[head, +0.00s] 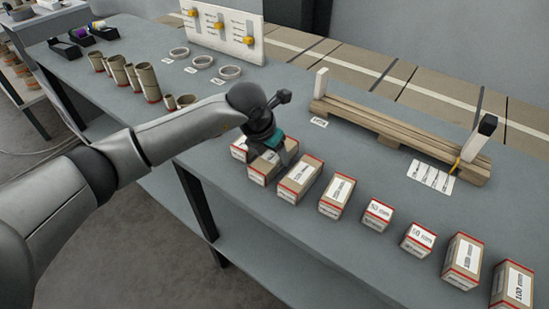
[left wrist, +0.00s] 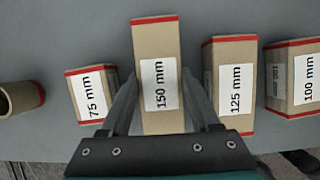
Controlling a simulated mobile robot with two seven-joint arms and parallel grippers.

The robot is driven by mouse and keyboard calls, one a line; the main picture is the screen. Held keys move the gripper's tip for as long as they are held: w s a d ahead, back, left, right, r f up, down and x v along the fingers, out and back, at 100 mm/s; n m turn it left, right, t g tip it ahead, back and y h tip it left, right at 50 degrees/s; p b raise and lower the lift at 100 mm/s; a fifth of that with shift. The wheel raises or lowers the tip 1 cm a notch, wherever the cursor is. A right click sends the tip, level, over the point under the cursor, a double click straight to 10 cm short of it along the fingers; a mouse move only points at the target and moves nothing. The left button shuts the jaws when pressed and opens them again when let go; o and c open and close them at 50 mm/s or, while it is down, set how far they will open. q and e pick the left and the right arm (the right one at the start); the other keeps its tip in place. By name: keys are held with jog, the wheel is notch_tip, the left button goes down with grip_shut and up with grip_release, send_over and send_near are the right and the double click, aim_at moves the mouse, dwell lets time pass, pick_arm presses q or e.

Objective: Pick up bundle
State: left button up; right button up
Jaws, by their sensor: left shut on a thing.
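A row of kraft boxes with red edges and white size labels stands along the front of the grey table; I take these as the bundles. My left gripper (head: 268,150) is shut on the box labelled 150 mm (left wrist: 158,40), with one finger along each side. That box (head: 259,174) also shows in the head view, partly covered by the gripper; I cannot tell whether it is off the table. The 75 mm box (left wrist: 92,72) stands on one side, the 125 mm box (left wrist: 232,52) on the other. My right gripper is not in view.
More boxes continue right, such as the 100 mm box (left wrist: 278,90). Kraft tubes (head: 148,78) and white rings (head: 229,72) lie left and behind. A wooden rack (head: 385,124) with two posts stands at the back right.

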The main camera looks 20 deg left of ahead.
pick_arm(q)
grip_shut()
jog(key=shift+r, duration=0.15)
dwell(0.4)
